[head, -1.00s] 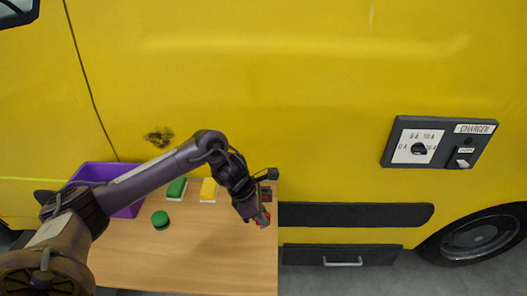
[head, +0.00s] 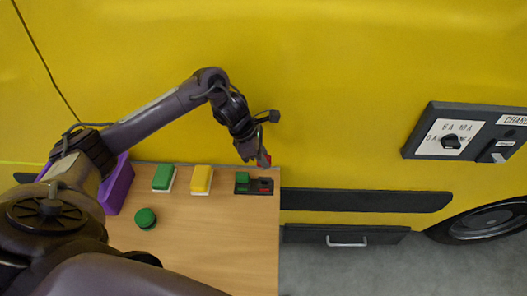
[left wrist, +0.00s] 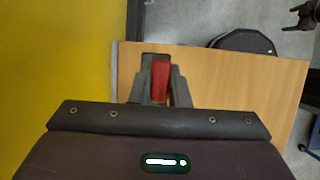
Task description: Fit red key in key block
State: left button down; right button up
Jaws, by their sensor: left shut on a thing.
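My left gripper (head: 262,160) is shut on the red key (left wrist: 161,80), which stands between its two fingers in the left wrist view. In the head view only a little red shows at the fingertips. The dark key block (head: 248,191) lies at the table's far right corner, just in front of the gripper. A green key (head: 242,179) sits in its left part; its right part shows a red marking and no key. The red key appears apart from the block; its height is unclear. A dark pronged shape at the left wrist view's top right may be my right gripper (left wrist: 303,18).
A yellow block (head: 201,180), a green block (head: 164,178) and a round green piece (head: 146,218) are on the table (head: 205,245). A purple bin (head: 119,188) stands at its left. The yellow van (head: 330,90) rises close behind.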

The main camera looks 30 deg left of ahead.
pick_arm(q)
notch_tip(320, 180, down, 2)
jog(key=shift+a+b, duration=0.1)
jog(key=shift+b, duration=0.25)
jog(key=shift+w+f+b, duration=0.25)
jog(key=shift+f+b, duration=0.4)
jog(key=shift+f, duration=1)
jog(key=shift+b, duration=0.65)
pick_arm(e)
jog(key=f, duration=0.3)
jog(key=shift+w+f, duration=0.35)
jog(key=shift+w, duration=0.05)
pick_arm(q)
jog(key=shift+d, duration=0.2)
